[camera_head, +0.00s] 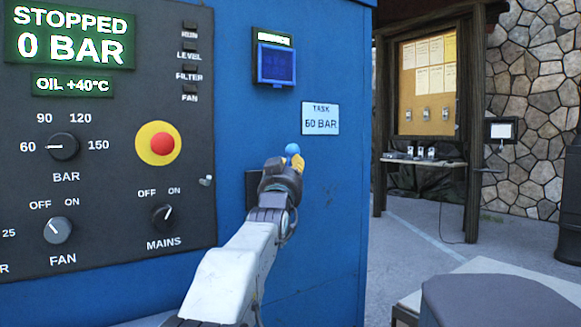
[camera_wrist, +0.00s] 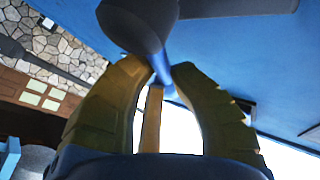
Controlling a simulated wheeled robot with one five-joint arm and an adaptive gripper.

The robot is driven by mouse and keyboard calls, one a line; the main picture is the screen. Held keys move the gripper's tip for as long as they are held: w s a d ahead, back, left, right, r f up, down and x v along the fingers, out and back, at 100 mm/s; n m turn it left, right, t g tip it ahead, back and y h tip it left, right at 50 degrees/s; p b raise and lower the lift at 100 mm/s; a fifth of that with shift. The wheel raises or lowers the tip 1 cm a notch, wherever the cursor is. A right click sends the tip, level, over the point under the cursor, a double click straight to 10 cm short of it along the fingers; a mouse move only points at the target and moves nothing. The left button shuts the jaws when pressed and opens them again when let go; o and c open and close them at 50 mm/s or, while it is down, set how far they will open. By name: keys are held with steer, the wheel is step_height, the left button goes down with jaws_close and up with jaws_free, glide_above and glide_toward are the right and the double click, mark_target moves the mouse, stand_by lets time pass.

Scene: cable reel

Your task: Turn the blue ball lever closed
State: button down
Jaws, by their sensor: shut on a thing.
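The blue ball lever shows in the head view as a small light-blue ball (camera_head: 292,149) just above my gripper (camera_head: 296,162), in front of the blue cabinet's side. The shaft runs from a dark grey rounded part (camera_wrist: 137,22) at the top down between the fingers. In the head view my arm and gripper hide most of the lever and its mount, so its angle is hard to tell.
The blue cabinet (camera_head: 330,215) fills the left and middle. Its dark panel (camera_head: 110,190) reads "STOPPED 0 BAR" and carries dials and a red button (camera_head: 162,144). A sign (camera_head: 320,118) reads "TASK 60 BAR". Open floor lies right of the cabinet, with a grey-topped block (camera_head: 490,300) in front.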

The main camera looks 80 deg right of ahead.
steer(key=shift+w+a+r, duration=0.1)
steer(key=shift+w+r, duration=0.1)
steer(key=shift+r, duration=0.1)
steer(key=c, duration=1.1)
jaws_free()
steer(key=shift+c, duration=0.2)
steer(key=shift+o, duration=0.5)
steer(key=shift+f, duration=0.1)
steer(key=shift+f, duration=0.1)
steer(key=v, duration=1.1)
steer(key=shift+a+f, duration=0.15)
steer(key=shift+a, duration=0.25)
